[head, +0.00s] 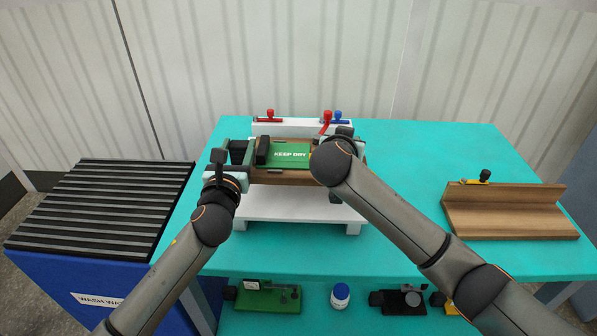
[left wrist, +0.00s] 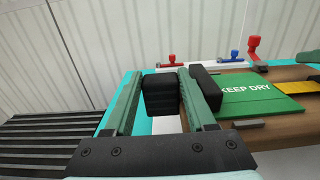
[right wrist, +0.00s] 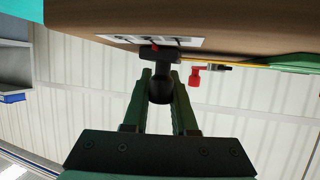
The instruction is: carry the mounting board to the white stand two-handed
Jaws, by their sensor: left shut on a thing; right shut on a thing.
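The mounting board (head: 270,178) is brown with a green panel (head: 290,152) reading KEEP DRY; the panel also shows in the left wrist view (left wrist: 255,92). The board is level, over the white stand (head: 290,205); I cannot tell whether they touch. My left gripper (head: 238,152) is at the board's left end, shut on a black handle (left wrist: 161,93). My right gripper (right wrist: 160,100) is shut on a black knob (right wrist: 160,84) at the board's other end. In the head view my right arm hides most of that grip.
Red (head: 270,115) and blue (head: 338,116) levers stand at the stand's back. A brown angled block (head: 510,212) is at right on the turquoise table (head: 440,150). A ridged black rack (head: 110,200) is at left. A lower shelf holds a white bottle (head: 340,296) and small devices.

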